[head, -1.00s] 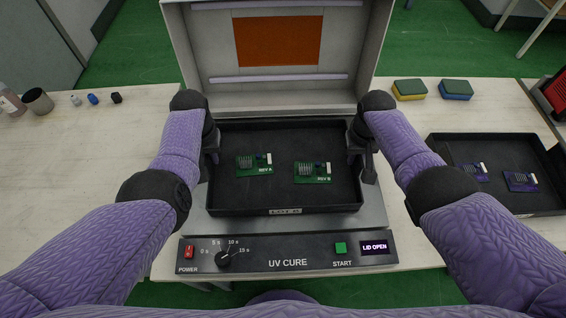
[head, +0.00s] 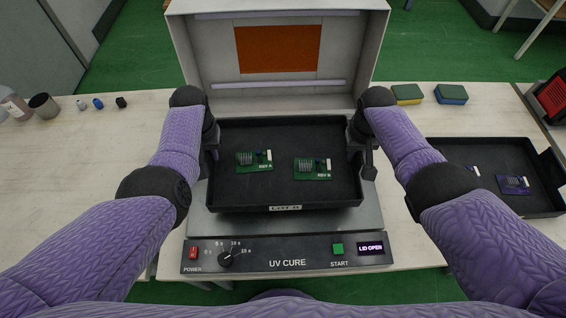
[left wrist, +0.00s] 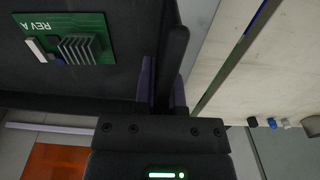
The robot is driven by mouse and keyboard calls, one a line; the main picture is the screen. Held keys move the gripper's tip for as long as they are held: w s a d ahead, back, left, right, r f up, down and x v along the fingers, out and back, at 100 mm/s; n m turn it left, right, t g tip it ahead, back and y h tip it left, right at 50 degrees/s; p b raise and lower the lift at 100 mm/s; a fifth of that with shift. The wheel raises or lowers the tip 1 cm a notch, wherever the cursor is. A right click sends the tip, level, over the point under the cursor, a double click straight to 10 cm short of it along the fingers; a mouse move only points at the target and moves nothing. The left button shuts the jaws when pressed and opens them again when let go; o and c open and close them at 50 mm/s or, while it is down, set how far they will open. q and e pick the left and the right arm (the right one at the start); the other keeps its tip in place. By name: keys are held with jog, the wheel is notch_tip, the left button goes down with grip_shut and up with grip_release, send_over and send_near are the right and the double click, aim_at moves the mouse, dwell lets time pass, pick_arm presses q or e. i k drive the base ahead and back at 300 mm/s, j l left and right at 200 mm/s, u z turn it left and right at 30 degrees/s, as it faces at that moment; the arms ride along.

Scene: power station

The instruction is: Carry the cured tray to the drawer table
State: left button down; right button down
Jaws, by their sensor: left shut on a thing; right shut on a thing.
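The black tray (head: 285,190) holds two green circuit boards, REV A (head: 254,161) and REV B (head: 312,168). It is above the bed of the UV cure box (head: 288,262), whose lid stands open and whose display reads LID OPEN. My left gripper (head: 211,150) is shut on the tray's left wall. My right gripper (head: 360,155) is shut on its right wall. In the left wrist view the left fingers (left wrist: 165,85) clasp the tray wall beside the REV A board (left wrist: 68,38). The drawer table cannot be made out.
A second black tray (head: 530,206) with purple boards lies right on the bench. Two sponges (head: 451,94) lie behind it. A bottle (head: 14,103), a dark cup (head: 44,106) and small caps stand at the left. The raised lid (head: 280,92) rises behind the held tray.

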aim_at(62, 200)
jog(key=k+j, duration=0.1)
jog(key=j, duration=1.85)
jog(key=k+j, duration=0.15)
jog(key=j, duration=0.85)
